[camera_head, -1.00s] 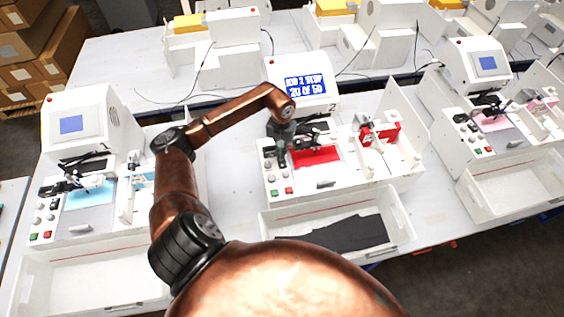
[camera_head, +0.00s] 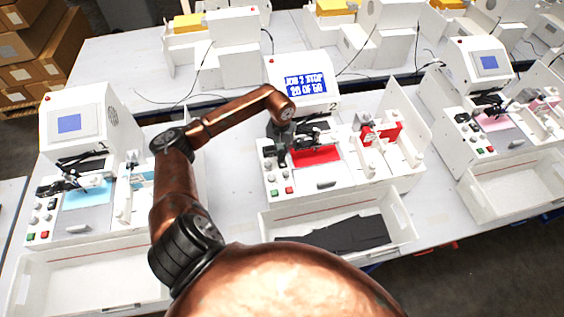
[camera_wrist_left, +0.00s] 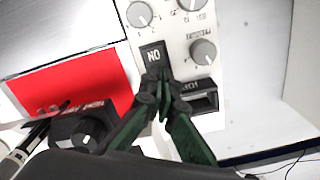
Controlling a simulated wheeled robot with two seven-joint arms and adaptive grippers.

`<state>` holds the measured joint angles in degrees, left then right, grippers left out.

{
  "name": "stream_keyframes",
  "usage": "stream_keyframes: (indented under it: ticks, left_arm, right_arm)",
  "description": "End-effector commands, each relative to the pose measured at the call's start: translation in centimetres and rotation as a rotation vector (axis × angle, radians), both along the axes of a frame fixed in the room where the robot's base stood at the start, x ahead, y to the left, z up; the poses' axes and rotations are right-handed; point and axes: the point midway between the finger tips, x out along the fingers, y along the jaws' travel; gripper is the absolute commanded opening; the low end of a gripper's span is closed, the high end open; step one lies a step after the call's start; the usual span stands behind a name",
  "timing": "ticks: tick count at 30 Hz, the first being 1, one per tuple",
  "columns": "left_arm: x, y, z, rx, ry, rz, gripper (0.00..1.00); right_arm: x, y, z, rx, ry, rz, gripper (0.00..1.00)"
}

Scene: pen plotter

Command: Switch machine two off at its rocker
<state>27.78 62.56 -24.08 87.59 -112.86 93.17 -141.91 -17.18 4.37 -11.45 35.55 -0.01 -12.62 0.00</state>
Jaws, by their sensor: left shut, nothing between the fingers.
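Machine two (camera_head: 330,181) is the white middle machine, with a "2" beside its lit blue screen (camera_head: 306,86). Its black rocker (camera_wrist_left: 153,54) shows in the left wrist view among grey knobs, with "ON" upside down on it. My left gripper (camera_head: 282,160) reaches down over the machine's left control panel. In the left wrist view its green-and-black fingers (camera_wrist_left: 162,86) are shut and empty, with the tips at the rocker's lower edge. I cannot tell whether they touch it. The head view hides the rocker behind the gripper. My right gripper is not in view.
Machine one (camera_head: 75,128) stands left and a third machine (camera_head: 470,70) right. A white tray (camera_head: 400,243) with dark sheets (camera_head: 345,235) is in front of machine two. Near the fingers are a grey knob (camera_wrist_left: 203,52), a dark socket (camera_wrist_left: 197,100) and a red plate (camera_wrist_left: 85,85).

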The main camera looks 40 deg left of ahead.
Motion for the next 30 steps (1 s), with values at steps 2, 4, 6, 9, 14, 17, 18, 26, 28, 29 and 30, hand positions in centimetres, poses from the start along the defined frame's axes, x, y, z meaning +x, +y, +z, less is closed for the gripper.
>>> stream_keyframes:
  ticks: [2, 4, 6, 9, 14, 17, 18, 26, 28, 29, 30]
  left_arm:
    - [0.0, 0.0, -0.2, 0.0, 0.0, 0.0, 0.0]
    - [0.0, 0.0, -0.3, 0.0, 0.0, 0.0, 0.0]
    - [0.0, 0.0, -0.4, 0.0, 0.0, 0.0, 0.0]
    - [0.0, 0.0, -0.5, 0.0, 0.001, 0.0, 0.0]
    - [0.0, 0.0, -0.3, 0.0, 0.0, 0.0, 0.0]
    - [0.0, 0.0, 0.4, 0.001, -0.001, 0.0, 0.0]
    - [0.0, 0.0, 0.8, 0.002, -0.001, 0.0, 0.0]
    - [0.1, 0.1, 2.8, 0.002, -0.001, 0.0, 0.0]
    - [0.0, 0.0, 3.3, 0.001, -0.001, 0.0, 0.0]
    - [0.0, 0.0, 3.5, 0.001, -0.001, 0.0, 0.0]
    - [0.0, 0.0, 3.8, 0.0, -0.001, 0.0, 0.0]
  right_arm:
    - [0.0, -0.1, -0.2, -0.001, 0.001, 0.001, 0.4]
    - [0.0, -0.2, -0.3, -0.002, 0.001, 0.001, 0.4]
    - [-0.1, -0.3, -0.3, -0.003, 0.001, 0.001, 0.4]
    - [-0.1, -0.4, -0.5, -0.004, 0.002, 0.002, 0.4]
    - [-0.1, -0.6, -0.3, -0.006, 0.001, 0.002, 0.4]
    - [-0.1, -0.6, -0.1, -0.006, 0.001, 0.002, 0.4]
    - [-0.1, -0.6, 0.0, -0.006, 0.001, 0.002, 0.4]
    - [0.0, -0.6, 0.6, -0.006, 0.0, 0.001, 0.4]
    - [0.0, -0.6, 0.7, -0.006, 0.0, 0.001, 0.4]
    - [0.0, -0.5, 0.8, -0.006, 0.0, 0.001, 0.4]
    - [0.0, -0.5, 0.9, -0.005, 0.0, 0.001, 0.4]
